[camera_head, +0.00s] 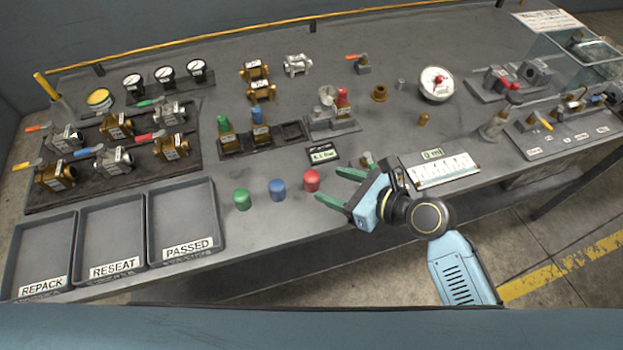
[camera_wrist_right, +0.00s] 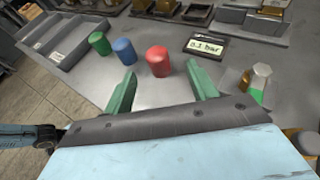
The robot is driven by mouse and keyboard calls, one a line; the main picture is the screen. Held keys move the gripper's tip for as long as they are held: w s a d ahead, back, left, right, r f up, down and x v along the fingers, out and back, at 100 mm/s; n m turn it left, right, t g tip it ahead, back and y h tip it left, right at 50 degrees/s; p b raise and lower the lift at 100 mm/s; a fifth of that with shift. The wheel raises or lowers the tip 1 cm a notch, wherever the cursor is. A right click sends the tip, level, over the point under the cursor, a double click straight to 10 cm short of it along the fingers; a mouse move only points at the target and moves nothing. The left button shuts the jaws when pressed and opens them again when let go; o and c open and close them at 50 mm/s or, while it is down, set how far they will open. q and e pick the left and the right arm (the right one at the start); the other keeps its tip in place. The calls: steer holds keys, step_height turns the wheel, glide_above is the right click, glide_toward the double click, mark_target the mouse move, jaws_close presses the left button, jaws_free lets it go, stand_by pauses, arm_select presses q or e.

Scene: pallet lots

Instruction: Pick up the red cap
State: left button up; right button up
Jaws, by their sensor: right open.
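The red cap (camera_head: 311,180) stands upright on the grey bench near its front edge, at the right end of a row with a blue cap (camera_head: 277,189) and a green cap (camera_head: 241,198). My right gripper (camera_head: 334,186) is open and empty, just right of the red cap, its green fingers pointing towards it. In the right wrist view the red cap (camera_wrist_right: 158,60) lies ahead of the gap between the open fingers (camera_wrist_right: 162,92), apart from both. The blue cap (camera_wrist_right: 123,51) and green cap (camera_wrist_right: 100,43) stand to its left. My left gripper is not in view.
A small display (camera_head: 322,153) reading about 0.1 bar lies behind the red cap. Trays marked REPACK, RESEAT and PASSED (camera_head: 220,215) are at the left. A scale plate (camera_head: 440,170) lies right of my gripper. A red-topped valve (camera_head: 342,100) stands behind. Bare bench surrounds the caps.

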mark_target(318, 183)
steer(key=x, duration=0.1)
steer(key=b+x, duration=0.1)
steer(key=x, duration=0.3)
steer(key=shift+s+a+f, duration=0.1)
steer(key=shift+a+f, duration=0.05)
steer(key=shift+f, duration=0.15)
steer(key=c, duration=1.1)
steer(key=shift+c, duration=0.2)
